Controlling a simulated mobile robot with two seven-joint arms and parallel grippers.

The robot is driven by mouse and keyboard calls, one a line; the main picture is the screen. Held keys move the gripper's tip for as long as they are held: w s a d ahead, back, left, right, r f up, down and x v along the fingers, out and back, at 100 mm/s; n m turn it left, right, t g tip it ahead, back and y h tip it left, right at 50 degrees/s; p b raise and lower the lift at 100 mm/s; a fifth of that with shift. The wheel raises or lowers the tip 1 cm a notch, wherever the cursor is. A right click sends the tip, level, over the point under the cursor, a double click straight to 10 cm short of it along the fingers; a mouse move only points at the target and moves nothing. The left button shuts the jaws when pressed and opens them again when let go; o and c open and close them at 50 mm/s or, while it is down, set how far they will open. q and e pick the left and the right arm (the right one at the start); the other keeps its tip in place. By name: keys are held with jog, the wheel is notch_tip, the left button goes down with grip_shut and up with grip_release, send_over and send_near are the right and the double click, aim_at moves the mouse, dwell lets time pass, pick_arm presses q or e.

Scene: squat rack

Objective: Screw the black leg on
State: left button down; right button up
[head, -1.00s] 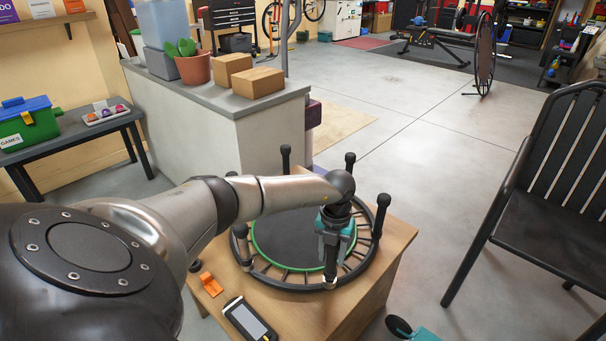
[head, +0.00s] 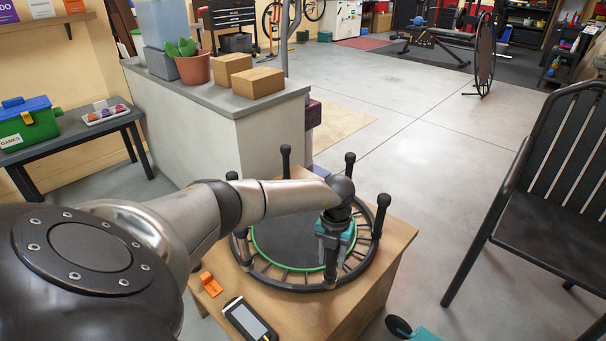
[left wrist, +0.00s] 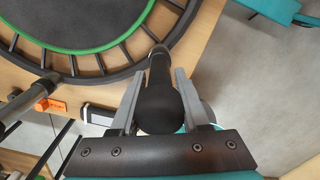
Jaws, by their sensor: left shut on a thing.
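A round trampoline (head: 285,238) lies upside down on a wooden table, its dark mat ringed in green and several legs pointing up. My left gripper (head: 334,247) points down at the front right of its rim. It is shut on a black leg (left wrist: 160,100), which shows between the two grey fingers in the left wrist view.
An orange clip (head: 210,284) and a dark device with a grey screen (head: 249,319) lie on the wooden table (head: 325,318), front left. A black slatted chair (head: 560,215) stands at the right.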

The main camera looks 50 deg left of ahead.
pick_arm(q)
jog(key=shift+f, duration=0.15)
grip_release()
dwell(0.7)
